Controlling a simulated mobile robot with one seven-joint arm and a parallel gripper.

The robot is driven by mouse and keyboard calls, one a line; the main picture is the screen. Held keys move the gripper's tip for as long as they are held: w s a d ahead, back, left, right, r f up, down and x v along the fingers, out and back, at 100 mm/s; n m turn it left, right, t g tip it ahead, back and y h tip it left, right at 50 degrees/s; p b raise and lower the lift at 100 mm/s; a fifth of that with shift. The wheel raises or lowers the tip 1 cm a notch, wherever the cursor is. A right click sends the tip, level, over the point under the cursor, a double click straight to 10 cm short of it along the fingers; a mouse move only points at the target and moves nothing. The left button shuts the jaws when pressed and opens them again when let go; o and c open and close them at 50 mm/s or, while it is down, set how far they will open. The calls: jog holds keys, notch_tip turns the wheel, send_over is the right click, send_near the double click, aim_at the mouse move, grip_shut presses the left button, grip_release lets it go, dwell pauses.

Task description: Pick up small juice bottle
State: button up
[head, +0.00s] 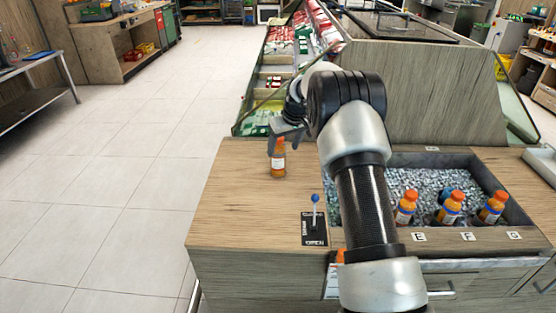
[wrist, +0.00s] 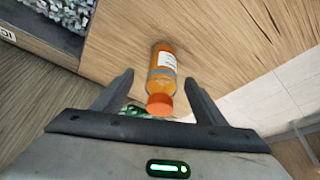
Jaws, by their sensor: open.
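A small orange juice bottle (head: 278,160) with an orange cap and a pale label stands upright on the wooden counter in the head view. My gripper (head: 281,134) is just above and behind it, partly hidden by my own arm. In the wrist view the bottle (wrist: 161,78) shows between the two open fingers (wrist: 158,92), with its cap nearest the palm. I cannot tell whether a finger touches it. More orange bottles (head: 405,207) stand in the bin at right.
A sunken ice bin (head: 418,178) lies right of my arm. A lever with a blue knob (head: 315,212) rises from a black plate marked OPEN near the counter's front. A slanted glass display (head: 290,75) stands behind. The wooden counter (head: 235,215) is clear at left.

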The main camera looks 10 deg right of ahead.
aim_at(278, 157)
jog(key=x, duration=0.2)
jog(key=b+x, duration=0.1)
jog(key=x, duration=0.4)
jog(key=shift+w+a+f, duration=0.2)
jog(key=shift+w+a, duration=0.05)
jog(key=shift+a, duration=0.1)
jog(key=shift+r, duration=0.1)
jog(key=c, duration=1.4)
jog(key=shift+o, duration=0.2)
notch_tip(278, 157, up, 9)
jog(key=shift+r+p, duration=0.1)
jog(key=shift+p, duration=0.7)
jog(key=s+r+m+h, duration=0.1)
jog(key=s+r+m, duration=0.15)
jog(key=s, duration=1.35)
jog(key=s+r+m, duration=0.1)
jog(key=s+r, duration=0.2)
jog(key=s, duration=1.3)
notch_tip(278, 157, up, 14)
jog(key=w+p, duration=0.2)
jog(key=p, duration=1.7)
jog(key=shift+w, duration=0.3)
